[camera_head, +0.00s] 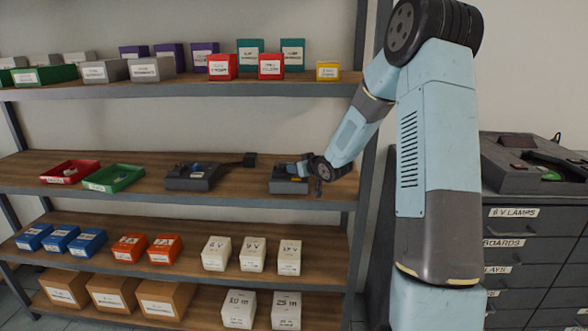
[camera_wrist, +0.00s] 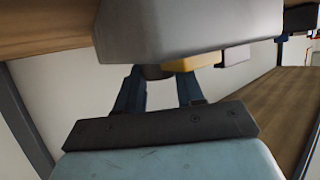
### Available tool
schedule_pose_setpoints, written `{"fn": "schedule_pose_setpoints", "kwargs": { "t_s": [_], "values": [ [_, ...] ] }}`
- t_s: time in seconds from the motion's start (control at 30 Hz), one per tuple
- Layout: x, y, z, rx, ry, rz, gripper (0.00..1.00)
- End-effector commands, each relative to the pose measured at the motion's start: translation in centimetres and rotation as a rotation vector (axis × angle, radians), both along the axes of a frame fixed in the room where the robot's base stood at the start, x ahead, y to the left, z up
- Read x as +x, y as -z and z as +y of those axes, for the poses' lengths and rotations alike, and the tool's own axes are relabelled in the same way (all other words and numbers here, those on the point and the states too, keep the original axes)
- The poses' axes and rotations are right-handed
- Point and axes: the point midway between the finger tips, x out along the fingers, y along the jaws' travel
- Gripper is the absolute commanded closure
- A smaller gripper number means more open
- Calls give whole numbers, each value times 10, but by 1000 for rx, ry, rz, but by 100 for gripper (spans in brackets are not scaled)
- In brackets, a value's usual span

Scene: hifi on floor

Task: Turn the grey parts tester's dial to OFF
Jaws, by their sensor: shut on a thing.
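The grey parts tester (camera_head: 287,184) is a dark grey box on the middle shelf, near its right end. In the wrist view a lighter grey body (camera_wrist: 190,30), which looks like the tester, fills the top, with a yellow part (camera_wrist: 196,63) along its lower edge. My gripper (camera_head: 299,169) reaches in from the right above the tester. Its two blue fingers show in the wrist view (camera_wrist: 160,76), closed on a small dark round part, apparently the dial (camera_wrist: 153,72). The dial's markings and pointer are hidden, so its setting cannot be read.
A second dark device (camera_head: 190,180) stands left of the tester, with a red tray (camera_head: 70,172) and a green tray (camera_head: 114,178) further left. The upper shelf (camera_head: 200,88) with boxes hangs above my gripper. A drawer cabinet (camera_head: 520,250) stands at the right.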

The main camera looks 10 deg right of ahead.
Motion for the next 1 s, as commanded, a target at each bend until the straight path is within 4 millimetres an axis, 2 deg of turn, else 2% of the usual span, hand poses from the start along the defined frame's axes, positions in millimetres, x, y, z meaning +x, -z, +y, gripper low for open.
{"fn": "schedule_pose_setpoints", "kwargs": {
  "t_s": [0.6,1.0],
  "values": [
    [2,-1,-4,0,-216,-1,93],
    [1,0,-5,-2,-237,0,93]
  ]
}}
